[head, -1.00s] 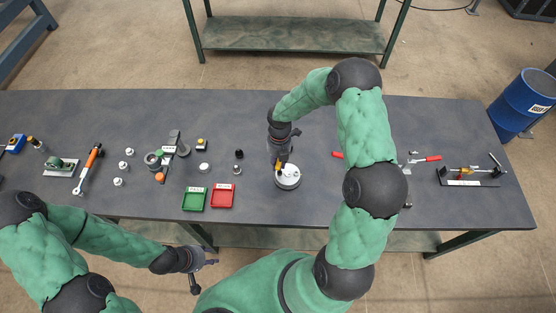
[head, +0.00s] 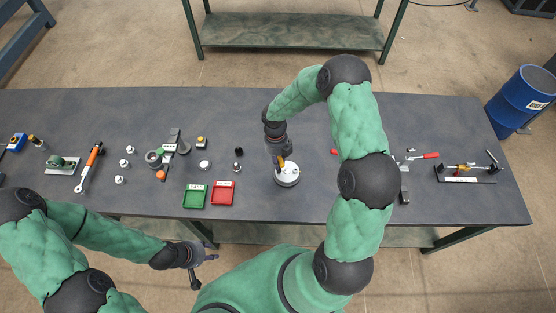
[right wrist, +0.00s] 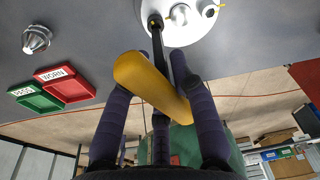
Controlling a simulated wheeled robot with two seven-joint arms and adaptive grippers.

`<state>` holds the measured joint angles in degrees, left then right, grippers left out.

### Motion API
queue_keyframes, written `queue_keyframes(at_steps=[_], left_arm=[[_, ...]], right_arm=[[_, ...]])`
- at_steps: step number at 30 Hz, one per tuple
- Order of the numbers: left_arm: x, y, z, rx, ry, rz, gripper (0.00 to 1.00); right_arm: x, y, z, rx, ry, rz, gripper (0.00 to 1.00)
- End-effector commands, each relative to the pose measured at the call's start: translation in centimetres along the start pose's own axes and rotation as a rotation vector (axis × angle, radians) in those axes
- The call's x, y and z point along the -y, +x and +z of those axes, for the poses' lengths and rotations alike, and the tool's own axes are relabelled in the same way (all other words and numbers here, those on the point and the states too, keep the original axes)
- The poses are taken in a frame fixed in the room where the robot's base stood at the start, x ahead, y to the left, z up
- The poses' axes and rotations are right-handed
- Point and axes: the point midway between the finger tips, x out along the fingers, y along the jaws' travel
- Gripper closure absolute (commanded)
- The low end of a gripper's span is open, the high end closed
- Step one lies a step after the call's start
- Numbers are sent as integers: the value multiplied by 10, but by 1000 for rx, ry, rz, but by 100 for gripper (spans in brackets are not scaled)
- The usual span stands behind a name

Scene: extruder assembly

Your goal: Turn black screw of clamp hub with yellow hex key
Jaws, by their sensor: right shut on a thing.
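The clamp hub (head: 288,178) is a white round piece standing on the table, just right of its middle in the head view. Its white top (right wrist: 188,22) fills the upper edge of the right wrist view. My right gripper (head: 281,156) is above the hub, shut on the yellow hex key (right wrist: 150,84). The key's dark shaft reaches up the wrist picture to a small dark screw (right wrist: 155,19) near the hub's edge. The tip appears to meet it; whether it is seated is unclear. My left gripper (head: 205,266) is empty, fingers spread, off the table's front edge.
A green tray (head: 194,208) and a red tray (head: 222,205) lie left of the hub. Small parts and an orange-handled tool (head: 91,165) are farther left. A tool holder (head: 465,180) stands at the right end. The table behind the hub is clear.

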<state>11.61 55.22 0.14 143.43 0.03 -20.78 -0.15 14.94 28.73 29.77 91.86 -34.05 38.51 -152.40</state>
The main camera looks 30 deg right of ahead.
Motion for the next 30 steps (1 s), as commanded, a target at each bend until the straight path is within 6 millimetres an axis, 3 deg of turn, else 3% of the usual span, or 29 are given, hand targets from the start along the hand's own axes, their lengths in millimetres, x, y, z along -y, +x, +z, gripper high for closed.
queue_keyframes(at_steps=[29,30], left_arm=[[4,11,0,0,0,0,60],[4,10,0,0,0,0,60]], right_arm=[[0,19,3,1,1,0,100],[0,18,3,1,1,0,86]])
